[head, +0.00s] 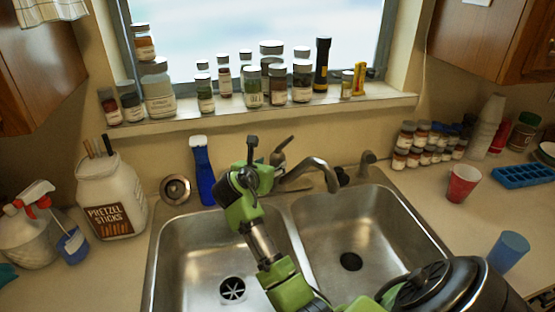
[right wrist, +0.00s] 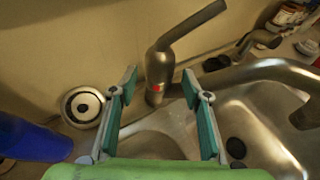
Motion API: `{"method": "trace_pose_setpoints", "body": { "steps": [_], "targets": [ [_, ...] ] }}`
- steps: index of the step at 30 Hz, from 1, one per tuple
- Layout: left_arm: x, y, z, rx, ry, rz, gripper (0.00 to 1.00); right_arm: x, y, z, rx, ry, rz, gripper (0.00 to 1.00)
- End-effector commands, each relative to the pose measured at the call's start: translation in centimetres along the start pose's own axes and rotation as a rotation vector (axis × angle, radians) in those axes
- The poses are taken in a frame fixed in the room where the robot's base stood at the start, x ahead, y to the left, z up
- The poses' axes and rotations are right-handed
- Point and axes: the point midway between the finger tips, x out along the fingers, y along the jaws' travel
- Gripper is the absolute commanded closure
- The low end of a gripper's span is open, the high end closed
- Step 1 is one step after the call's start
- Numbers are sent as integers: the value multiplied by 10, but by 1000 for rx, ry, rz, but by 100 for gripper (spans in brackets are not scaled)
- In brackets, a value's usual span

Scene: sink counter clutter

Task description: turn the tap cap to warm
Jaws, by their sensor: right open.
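The tap's metal spout (head: 318,165) arches over the double sink in the head view. Its cap with a lever handle (head: 284,146) shows just behind my right gripper (head: 258,163), which hides the tap's base. In the right wrist view the cap (right wrist: 160,66) carries a red dot, and its lever slants up to the right. My right gripper (right wrist: 159,88) is open there, one finger on either side of the cap in the picture. I see no clear contact, and the distance is hard to tell. The spout (right wrist: 262,72) runs off to the right. My left gripper is out of view.
A blue bottle (head: 203,172) and a round metal drain piece (head: 175,189) stand left of the tap. A small side faucet (head: 367,160) is to its right. Jars line the windowsill (head: 270,116) behind. A red cup (head: 462,184) is on the right counter.

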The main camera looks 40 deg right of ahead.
Motion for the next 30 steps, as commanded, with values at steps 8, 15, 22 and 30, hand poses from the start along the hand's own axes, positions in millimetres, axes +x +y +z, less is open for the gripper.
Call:
{"method": "trace_pose_setpoints", "body": {
  "steps": [8, 15, 22, 30],
  "targets": [
    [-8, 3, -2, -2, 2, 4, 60, 52, 0, 1, -1, 1, -1, 56],
    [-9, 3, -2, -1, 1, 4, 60, 70, 0, 0, 1, 1, 1, 56],
    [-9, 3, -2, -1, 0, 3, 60, 72, 0, 0, 1, 1, 1, 56],
    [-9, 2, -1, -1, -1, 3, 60, 72, 0, 0, 1, 1, 1, 86]
  ]
}}
